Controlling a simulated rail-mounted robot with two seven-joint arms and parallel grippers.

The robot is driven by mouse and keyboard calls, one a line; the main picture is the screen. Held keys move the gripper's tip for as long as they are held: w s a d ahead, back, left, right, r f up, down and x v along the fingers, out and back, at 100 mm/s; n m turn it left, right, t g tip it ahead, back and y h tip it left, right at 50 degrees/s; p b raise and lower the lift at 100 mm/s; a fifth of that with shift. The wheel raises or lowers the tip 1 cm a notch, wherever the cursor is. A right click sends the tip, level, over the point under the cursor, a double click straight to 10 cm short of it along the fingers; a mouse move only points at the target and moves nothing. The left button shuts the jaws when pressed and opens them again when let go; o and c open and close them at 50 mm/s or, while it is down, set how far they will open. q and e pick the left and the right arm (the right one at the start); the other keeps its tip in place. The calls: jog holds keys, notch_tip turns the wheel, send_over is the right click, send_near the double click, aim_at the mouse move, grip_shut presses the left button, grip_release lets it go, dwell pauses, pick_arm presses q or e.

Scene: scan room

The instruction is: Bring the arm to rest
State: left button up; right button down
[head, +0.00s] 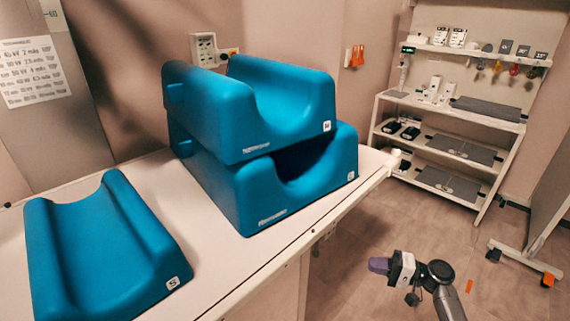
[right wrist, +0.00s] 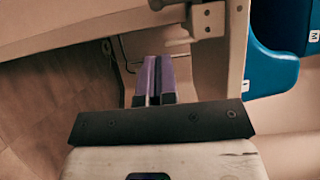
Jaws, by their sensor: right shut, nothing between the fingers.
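My right gripper (head: 379,265) is at the lower right of the head view, out over the floor and to the right of the table. Its purple fingers are shut with nothing between them. They also show together in the right wrist view (right wrist: 154,82), in front of the table's edge and underside. My left gripper is in neither view.
Blue cradle supports stand on the white table (head: 190,235): a small one (head: 95,240) lies at left, and two larger ones (head: 265,105) are stacked. A shelf unit (head: 455,130) stands at the back right, and a wheeled panel (head: 548,215) at the right edge.

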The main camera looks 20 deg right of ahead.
jog(key=shift+a, duration=0.1)
jog(key=s+a+r+n+g+h+p, duration=0.1)
jog(key=s+a+r+n+h+p, duration=0.65)
jog(key=s+h, duration=0.6)
jog(key=s+a+g+p, duration=0.2)
jog(key=s+a+p, duration=0.15)
jog(key=s, duration=0.45)
jog(key=s+a+n+g+h+p, duration=0.1)
jog(key=s+a+p, duration=0.2)
jog(key=s+p, duration=0.3)
jog(key=s+a+g+p, duration=0.2)
jog(key=s+a+p, duration=0.15)
jog(key=s, duration=0.55)
notch_tip(320, 180, up, 38)
jog(key=p, duration=3.7)
jog(key=shift+s, duration=0.25)
jog(key=shift+f, duration=0.1)
